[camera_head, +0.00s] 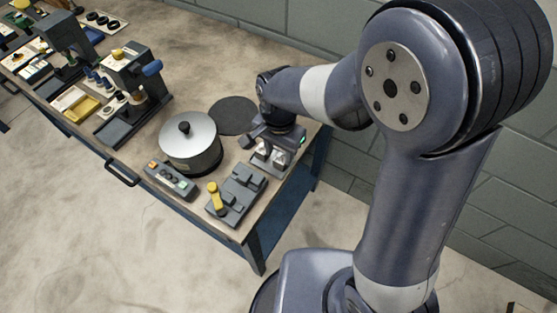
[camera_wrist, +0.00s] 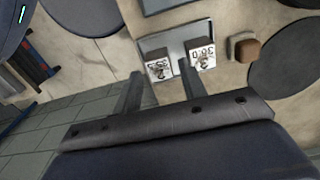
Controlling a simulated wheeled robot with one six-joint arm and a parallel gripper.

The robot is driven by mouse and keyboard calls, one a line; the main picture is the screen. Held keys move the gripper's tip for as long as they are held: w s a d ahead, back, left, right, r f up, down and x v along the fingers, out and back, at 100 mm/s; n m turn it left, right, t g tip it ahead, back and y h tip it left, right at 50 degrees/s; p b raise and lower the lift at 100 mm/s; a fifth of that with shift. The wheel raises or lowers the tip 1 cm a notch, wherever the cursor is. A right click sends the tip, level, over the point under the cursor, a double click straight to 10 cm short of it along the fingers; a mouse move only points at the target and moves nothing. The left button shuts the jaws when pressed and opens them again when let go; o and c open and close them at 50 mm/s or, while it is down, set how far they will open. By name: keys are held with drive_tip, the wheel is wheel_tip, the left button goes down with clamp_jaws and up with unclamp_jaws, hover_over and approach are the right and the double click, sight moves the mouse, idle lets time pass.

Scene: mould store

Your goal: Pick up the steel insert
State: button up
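Two small steel blocks with printed numbers sit side by side at the near edge of a grey tray (camera_wrist: 176,29) in the wrist view. The left steel block (camera_wrist: 160,69) has a number starting with 35, and the right block (camera_wrist: 202,57) reads 36.0. The task does not say which one is the steel insert. My gripper (camera_wrist: 160,70) is open, its two fingers apart, with the left block between the fingertips in the picture. I cannot tell whether they touch it. In the head view my gripper (camera_head: 267,151) is low over the tray and partly hides the blocks.
A brown cube (camera_wrist: 243,47) lies right of the tray, near a dark disc (camera_wrist: 288,58). On the bench (camera_head: 148,168) stand a lidded grey pot (camera_head: 190,150), a button box (camera_head: 170,180) and a grey fixture with a yellow handle (camera_head: 237,190). A press (camera_head: 130,85) stands further left.

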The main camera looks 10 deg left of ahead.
sight(281, 158)
drive_tip(key=shift+w+d+f, duration=0.15)
drive_tip(key=shift+f, duration=0.5)
drive_tip(key=shift+w+d+f, duration=0.1)
drive_tip(key=shift+d+f, duration=0.05)
drive_tip(key=shift+f, duration=1)
drive_tip(key=shift+c, duration=0.2)
clamp_jaws()
drive_tip(key=shift+r, duration=0.15)
